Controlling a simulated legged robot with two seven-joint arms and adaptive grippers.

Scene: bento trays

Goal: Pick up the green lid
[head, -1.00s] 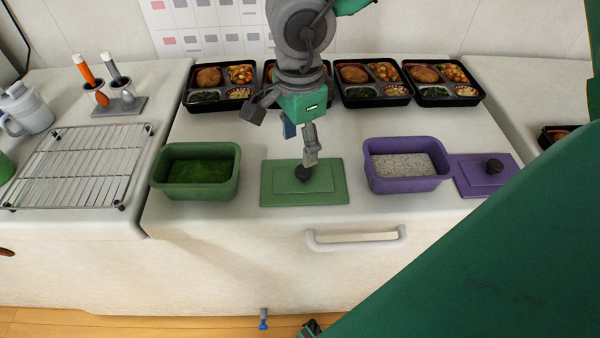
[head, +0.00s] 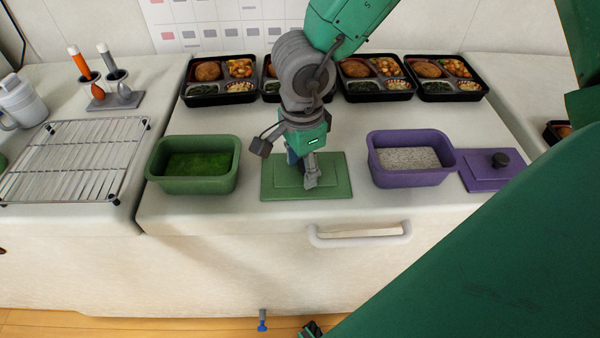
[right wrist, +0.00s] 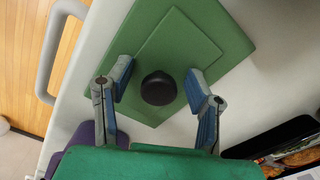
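The green lid (head: 335,185) lies flat on the counter between the green container (head: 195,184) and the purple container (head: 412,178). In the right wrist view the green lid (right wrist: 207,42) shows its black round knob (right wrist: 158,88). My right gripper (head: 308,178) is over the lid, with its fingers pointing down. In the wrist view my right gripper (right wrist: 160,76) is open, with one finger on each side of the knob and a gap on both sides. In the head view the knob is hidden behind the gripper.
A purple lid (head: 485,175) with a dark knob lies right of the purple container. Several filled bento trays (head: 375,90) stand along the back. A wire rack (head: 75,160) and a utensil holder (head: 118,103) are at the left. The counter's front edge is close to the green lid.

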